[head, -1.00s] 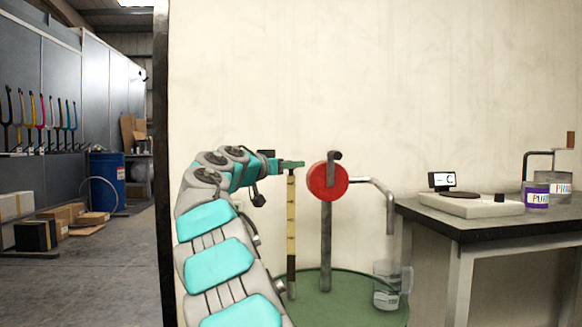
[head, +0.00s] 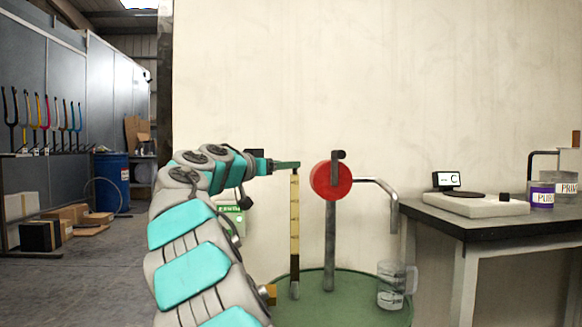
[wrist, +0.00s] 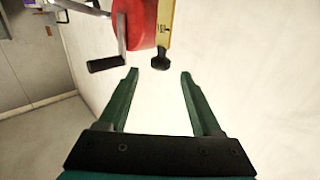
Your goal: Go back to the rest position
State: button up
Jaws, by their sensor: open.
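My gripper (head: 287,164) is raised over the left part of the round green drum top, at the upper end of a yellow dipstick-like rod (head: 294,225). In the wrist view my gripper (wrist: 155,85) has its two green fingers apart with nothing between them. The rod's yellow end and dark knob (wrist: 160,60) lie just beyond the fingertips. Whether a finger touches the rod cannot be told. A red pump wheel (head: 331,181) with a crank stands right of the rod; it also shows in the wrist view (wrist: 140,22).
The green drum top (head: 340,312) carries a clear measuring jug (head: 391,286) under the pump spout (head: 378,183). A dark-topped table (head: 480,224) at right holds a scale (head: 460,203) and paint cans (head: 541,195). A blue barrel (head: 112,182) and boxes stand far left, with open floor before them.

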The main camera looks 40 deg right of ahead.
jog(key=v, duration=0.2)
jog(key=shift+s+a, duration=0.1)
jog(key=shift+a, duration=0.15)
